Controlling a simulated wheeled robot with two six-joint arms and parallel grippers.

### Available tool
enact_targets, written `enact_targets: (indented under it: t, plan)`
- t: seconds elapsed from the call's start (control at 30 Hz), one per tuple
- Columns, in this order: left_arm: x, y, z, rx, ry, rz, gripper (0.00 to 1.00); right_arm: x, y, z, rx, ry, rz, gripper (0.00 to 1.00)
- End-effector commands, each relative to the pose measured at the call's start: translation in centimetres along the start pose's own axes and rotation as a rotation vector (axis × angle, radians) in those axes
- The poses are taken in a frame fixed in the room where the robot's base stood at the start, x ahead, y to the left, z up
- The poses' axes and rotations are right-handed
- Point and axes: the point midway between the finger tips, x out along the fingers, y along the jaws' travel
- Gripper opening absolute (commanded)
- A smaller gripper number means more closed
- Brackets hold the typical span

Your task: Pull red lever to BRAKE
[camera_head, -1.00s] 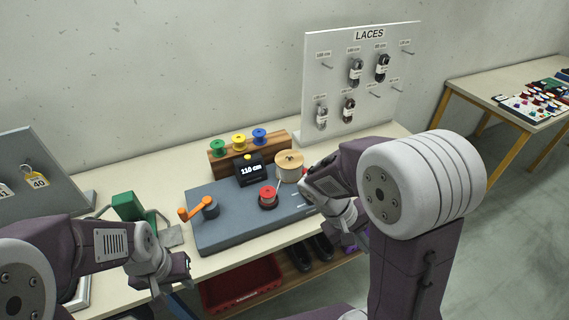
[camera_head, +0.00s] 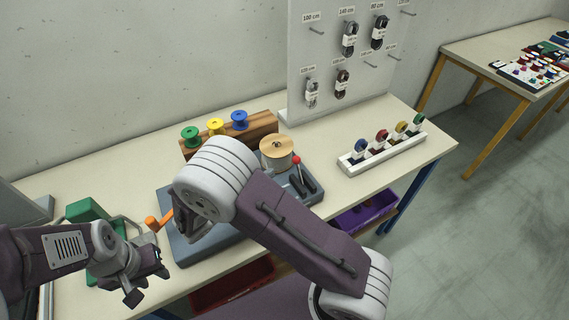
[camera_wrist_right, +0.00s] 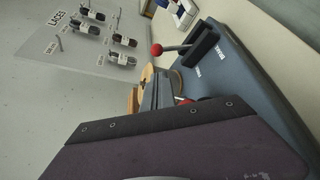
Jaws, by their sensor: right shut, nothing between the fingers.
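The red lever's ball knob (camera_head: 296,160) stands at the right end of the grey machine (camera_head: 185,252), beside a dark bracket (camera_head: 306,182). In the right wrist view the red knob (camera_wrist_right: 157,49) and its rod show clear of my fingers, by the dark bracket (camera_wrist_right: 203,43). Small white lettering lies next to the bracket; I cannot tell which mark the lever sits at. My right gripper (camera_wrist_right: 160,88) is shut and empty, over the machine and apart from the lever. My right arm hides the middle of the machine in the head view. My left gripper (camera_head: 148,284) is open and empty, left of the machine.
An orange crank (camera_head: 152,223) is at the machine's left. A wooden spool (camera_head: 277,150) stands near the lever, with green, yellow and blue spools on a wooden rack (camera_head: 262,127) behind. A white tray (camera_head: 385,156) of small spools stands right; bench between it and the machine is clear.

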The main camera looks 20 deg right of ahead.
Motion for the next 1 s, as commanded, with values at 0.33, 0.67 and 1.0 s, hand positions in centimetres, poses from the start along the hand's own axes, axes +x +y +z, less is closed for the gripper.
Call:
enact_targets:
  t: [0.33,0.67,1.0]
  plan:
    - [-0.8,0.0,-0.1,0.0,0.0,0.0,0.36,5.7,0.0,0.2,-0.001,-0.006,-0.005,0.0]
    - [-1.2,0.0,-0.1,0.0,0.0,0.0,0.36,9.8,0.0,0.1,0.001,-0.001,-0.003,0.0]
    - [-1.2,0.0,-0.1,0.0,0.0,0.0,0.36,10.0,-0.1,0.1,0.001,-0.001,-0.002,0.0]
